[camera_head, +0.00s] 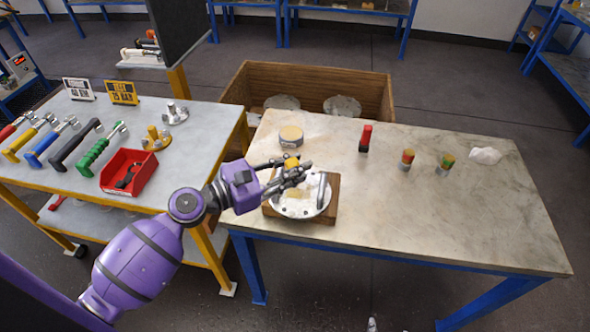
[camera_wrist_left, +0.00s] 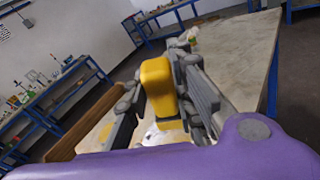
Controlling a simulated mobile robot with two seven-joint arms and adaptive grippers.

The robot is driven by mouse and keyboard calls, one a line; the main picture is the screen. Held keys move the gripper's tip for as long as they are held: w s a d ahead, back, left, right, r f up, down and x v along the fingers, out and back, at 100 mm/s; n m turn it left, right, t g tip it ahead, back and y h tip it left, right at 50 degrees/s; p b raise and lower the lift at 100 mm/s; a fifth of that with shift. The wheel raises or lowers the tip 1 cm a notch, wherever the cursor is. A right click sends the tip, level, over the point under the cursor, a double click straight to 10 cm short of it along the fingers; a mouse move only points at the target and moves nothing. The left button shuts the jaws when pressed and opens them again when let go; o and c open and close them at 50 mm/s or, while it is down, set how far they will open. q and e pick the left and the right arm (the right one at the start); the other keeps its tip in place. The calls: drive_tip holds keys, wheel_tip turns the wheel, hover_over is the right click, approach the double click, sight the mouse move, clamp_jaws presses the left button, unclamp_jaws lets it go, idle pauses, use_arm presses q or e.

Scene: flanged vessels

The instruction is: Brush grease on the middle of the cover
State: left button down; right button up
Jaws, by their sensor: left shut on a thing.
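The cover (camera_head: 285,207) is a round pale metal disc with holes near its rim and a raised handle at its right. It lies on a square wooden block (camera_head: 328,214) near the front left of the right table. My left gripper (camera_head: 292,168) is above the cover, shut on the yellow handle of a brush (camera_head: 291,162). The yellow handle also shows between the fingers in the left wrist view (camera_wrist_left: 158,88). A tan patch shows on the cover below the gripper; I cannot tell whether it is grease or bristles. An open tin with yellowish contents (camera_head: 291,136) stands behind the cover. My right gripper is out of view.
A red-and-black item (camera_head: 365,139), two small banded cans (camera_head: 407,160) (camera_head: 445,164) and a white rag (camera_head: 486,155) stand or lie farther right. The table's right front is clear. A wooden crate (camera_head: 310,78) is behind. Tools and a red bin (camera_head: 129,171) occupy the left table.

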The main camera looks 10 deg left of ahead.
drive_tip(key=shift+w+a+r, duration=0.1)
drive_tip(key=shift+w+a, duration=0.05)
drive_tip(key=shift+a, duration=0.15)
use_arm(q)
drive_tip(key=shift+d+f, duration=0.1)
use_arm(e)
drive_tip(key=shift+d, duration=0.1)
use_arm(q)
drive_tip(key=shift+d+f, duration=0.45)
drive_tip(key=shift+d, duration=0.15)
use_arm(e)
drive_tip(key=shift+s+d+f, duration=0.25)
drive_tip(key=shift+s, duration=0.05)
